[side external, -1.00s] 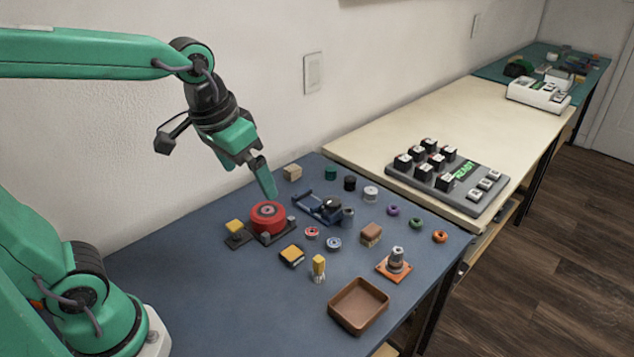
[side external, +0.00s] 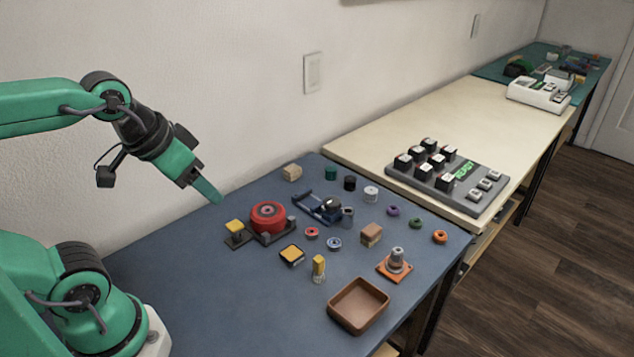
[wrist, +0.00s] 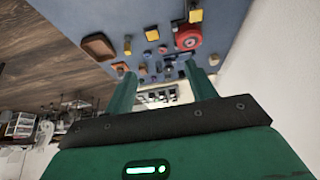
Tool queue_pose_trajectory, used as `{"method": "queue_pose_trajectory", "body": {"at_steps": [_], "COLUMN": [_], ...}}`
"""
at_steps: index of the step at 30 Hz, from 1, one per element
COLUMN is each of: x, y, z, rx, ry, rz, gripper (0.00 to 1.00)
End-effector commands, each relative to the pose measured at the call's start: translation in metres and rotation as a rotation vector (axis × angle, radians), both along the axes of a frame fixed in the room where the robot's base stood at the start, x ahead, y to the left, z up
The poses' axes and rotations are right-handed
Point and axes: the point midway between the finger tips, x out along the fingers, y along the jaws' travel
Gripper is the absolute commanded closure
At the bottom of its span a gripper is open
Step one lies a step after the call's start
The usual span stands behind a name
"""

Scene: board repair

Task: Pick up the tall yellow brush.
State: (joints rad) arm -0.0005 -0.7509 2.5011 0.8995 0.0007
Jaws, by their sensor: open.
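The tall yellow brush (side external: 319,268) stands upright on the blue work mat, with its yellow part on top and a pale lower end. It sits behind the brown tray and also shows small in the wrist view (wrist: 127,45). My gripper (side external: 214,196) is in the air to the left of the red spool, well apart from the brush, pointing down and to the right. In the wrist view my gripper (wrist: 160,74) has its two green fingers spread, with nothing held between them.
The brown tray (side external: 359,305) is in front of the brush. A yellow-topped block (side external: 292,255) lies to its left. The red spool (side external: 268,217) and an orange-based post (side external: 396,264) stand nearby. The blue mat (side external: 215,300) is clear at front left.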

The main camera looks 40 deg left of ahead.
Motion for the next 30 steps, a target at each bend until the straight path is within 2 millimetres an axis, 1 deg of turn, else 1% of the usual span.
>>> {"method": "queue_pose_trajectory", "body": {"at_steps": [11,17,23,30], "x": [0.001,0.009,0.03,0.062], "y": [0.0,-0.003,-0.012,-0.028], "z": [0.0,-0.001,-0.006,-0.02], "rx": [-0.002,-0.014,-0.043,-0.079], "ry": [0.002,0.025,0.081,0.166], "rz": [0.001,0.013,0.046,0.104], "gripper": [0.53,0.53,0.53,0.53]}}
